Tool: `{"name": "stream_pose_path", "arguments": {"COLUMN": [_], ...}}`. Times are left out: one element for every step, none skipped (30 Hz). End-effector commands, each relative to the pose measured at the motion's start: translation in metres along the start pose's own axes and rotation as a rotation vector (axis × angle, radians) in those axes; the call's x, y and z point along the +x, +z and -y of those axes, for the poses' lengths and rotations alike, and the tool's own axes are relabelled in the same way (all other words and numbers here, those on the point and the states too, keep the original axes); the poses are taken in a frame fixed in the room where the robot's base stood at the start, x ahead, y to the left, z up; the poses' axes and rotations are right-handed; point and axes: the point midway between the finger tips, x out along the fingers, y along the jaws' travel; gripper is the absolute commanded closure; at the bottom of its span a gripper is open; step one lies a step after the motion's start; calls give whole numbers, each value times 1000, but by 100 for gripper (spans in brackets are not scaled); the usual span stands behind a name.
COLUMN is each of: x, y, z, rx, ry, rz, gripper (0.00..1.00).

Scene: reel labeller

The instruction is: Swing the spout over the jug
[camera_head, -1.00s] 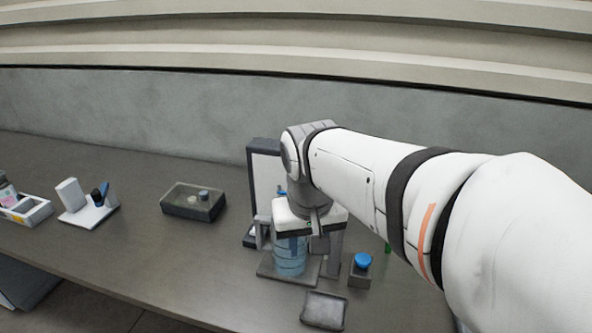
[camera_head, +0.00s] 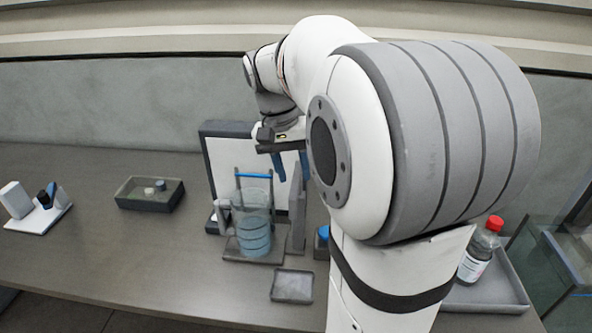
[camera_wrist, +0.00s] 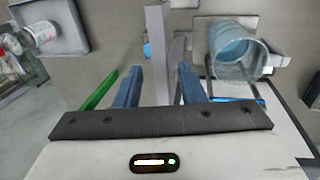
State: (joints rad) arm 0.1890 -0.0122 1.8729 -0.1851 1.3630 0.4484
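The clear jug (camera_head: 254,240) with blue bands or blue liquid stands upright on a grey base in front of a white dark-framed panel. It also shows in the wrist view (camera_wrist: 232,55), at upper right. A blue bar (camera_head: 254,175) runs above and behind the jug; I cannot tell whether it is the spout. A green rod (camera_wrist: 100,90) shows left of my fingers in the wrist view. My gripper (camera_head: 293,178) is open, above and right of the jug. In the wrist view, a grey post (camera_wrist: 158,50) shows between the fingers (camera_wrist: 160,68), and nothing is visibly held.
A blue-capped block (camera_head: 322,242) and a small grey tray (camera_head: 292,286) are near the jug. A red-capped bottle (camera_head: 479,252) stands in a tray on the right, beside a glass tank (camera_head: 565,250). A dark box (camera_head: 150,194) and white holder (camera_head: 38,212) are left. Bare table lies between.

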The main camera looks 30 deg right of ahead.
Motion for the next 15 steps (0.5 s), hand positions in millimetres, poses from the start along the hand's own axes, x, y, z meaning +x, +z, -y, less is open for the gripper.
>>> {"name": "stream_pose_path", "arguments": {"x": [5, 7, 9, 10, 11, 12, 12, 12, 12, 12, 12, 12, 12, 12, 12], "y": [0, 0, 0, 0, 0, 0, 0, 0, 0, 0, 0, 0, 0, 0, 0], "z": [0, 0, 0, 0, 0, 0, 0, 0, 0, 0, 0, 0, 0, 0, 0], "rx": [0, 0, 0, 0, 0, 0, 0, 0, 0, 0, 0, 0, 0, 0, 0], "ry": [1, 0, 0, 0, 0, 0, 0, 0, 0, 0, 0, -1, -1, -1, -1], "rz": [2, 1, 0, 1, 1, 1, 0, 0, 0, 0, 0, 0, 0, 0, 0], "gripper": [64, 64, 64, 64, 64, 64, 64, 64, 64, 64, 64, 64, 67, 69, 72]}}
